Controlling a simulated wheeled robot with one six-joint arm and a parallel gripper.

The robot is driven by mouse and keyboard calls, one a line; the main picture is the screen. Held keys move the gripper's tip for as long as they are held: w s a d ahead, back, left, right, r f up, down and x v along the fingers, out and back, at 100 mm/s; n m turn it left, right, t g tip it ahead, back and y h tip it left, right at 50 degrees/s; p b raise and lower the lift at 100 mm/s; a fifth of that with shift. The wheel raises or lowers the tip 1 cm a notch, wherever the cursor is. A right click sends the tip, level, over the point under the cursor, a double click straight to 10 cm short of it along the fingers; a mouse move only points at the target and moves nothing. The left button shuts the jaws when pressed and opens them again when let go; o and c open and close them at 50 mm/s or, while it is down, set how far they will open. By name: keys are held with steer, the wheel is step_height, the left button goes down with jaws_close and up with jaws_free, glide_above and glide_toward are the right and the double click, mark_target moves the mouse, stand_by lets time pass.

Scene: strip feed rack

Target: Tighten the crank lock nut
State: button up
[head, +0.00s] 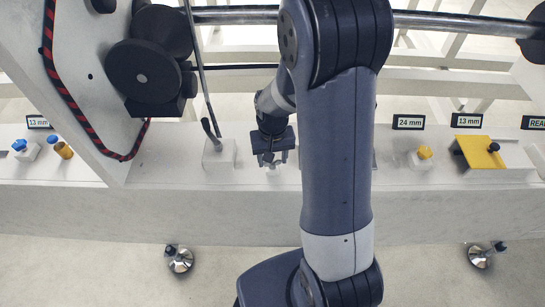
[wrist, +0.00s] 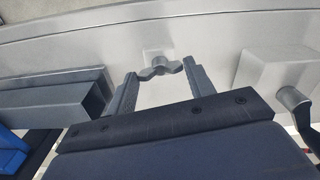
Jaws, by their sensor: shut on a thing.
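The crank lock nut (wrist: 160,69) shows in the wrist view as a small grey winged nut on a pale square boss. My gripper (wrist: 160,74) has one fingertip at each end of its wings and is shut on it. In the head view my gripper (head: 271,162) points down at the pale beam, left of my upright arm link. The nut is too small there to make out clearly. A thin crank rod with a hooked lower end (head: 209,130) stands just left of my gripper. Its hooked end (wrist: 290,97) also shows at the right of the wrist view.
A pale block (head: 219,154) stands beside my gripper on the left. Dark rollers (head: 145,70) hang at the upper left. A yellow plate (head: 480,152) and a yellow knob (head: 425,153) sit on the beam to the right, under size labels. A blue knob (head: 19,145) is far left.

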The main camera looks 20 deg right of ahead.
steer(key=shift+m, duration=1.1)
steer(key=o, duration=1)
step_height(320, 180, up, 11)
steer(key=shift+f+p, duration=0.1)
steer(key=shift+p, duration=0.4)
